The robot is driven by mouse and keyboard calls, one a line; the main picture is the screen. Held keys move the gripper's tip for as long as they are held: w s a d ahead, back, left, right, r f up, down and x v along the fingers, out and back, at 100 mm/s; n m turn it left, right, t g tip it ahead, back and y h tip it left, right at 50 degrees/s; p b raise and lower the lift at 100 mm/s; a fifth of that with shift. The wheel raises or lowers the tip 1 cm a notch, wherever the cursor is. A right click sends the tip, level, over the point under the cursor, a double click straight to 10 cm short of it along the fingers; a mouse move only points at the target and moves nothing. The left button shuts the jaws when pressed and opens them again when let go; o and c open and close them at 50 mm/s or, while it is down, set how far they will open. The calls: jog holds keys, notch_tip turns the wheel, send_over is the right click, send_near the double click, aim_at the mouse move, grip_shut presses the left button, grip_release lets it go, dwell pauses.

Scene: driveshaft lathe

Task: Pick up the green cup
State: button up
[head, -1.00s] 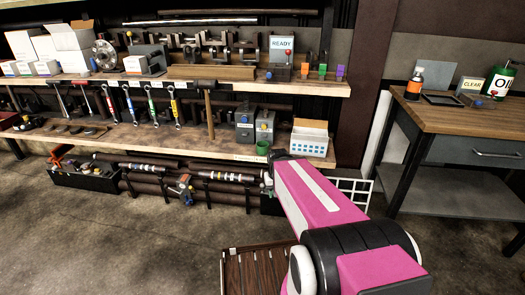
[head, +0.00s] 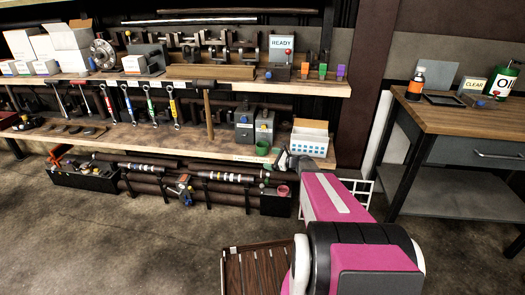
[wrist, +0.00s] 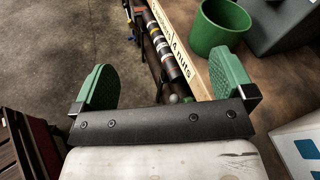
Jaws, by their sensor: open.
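The green cup (head: 262,148) stands upright near the front edge of the lower wooden shelf in the head view. In the wrist view the green cup (wrist: 218,30) shows its open rim, beyond the right fingertip and apart from it. My gripper (wrist: 163,80) is open, with its two green finger pads spread wide and no object between them. In the head view my gripper (head: 282,160) is small and partly hidden by my own arm, just right of the cup at the shelf edge.
A white box (head: 310,138) stands right of the cup on the shelf, and grey boxes (head: 264,127) stand behind it. The shelf edge carries a label (wrist: 177,47). Below is a rack of shafts (head: 235,178). A workbench (head: 450,112) stands at the right.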

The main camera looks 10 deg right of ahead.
aim_at(264, 145)
jog(key=w+d+m+t, duration=0.4)
jog(key=d+m, duration=0.1)
jog(key=x, duration=1.1)
jog(key=shift+f, duration=0.15)
jog(key=c, duration=1)
jog(key=shift+s+d+r, duration=0.1)
jog(key=shift+r, duration=0.25)
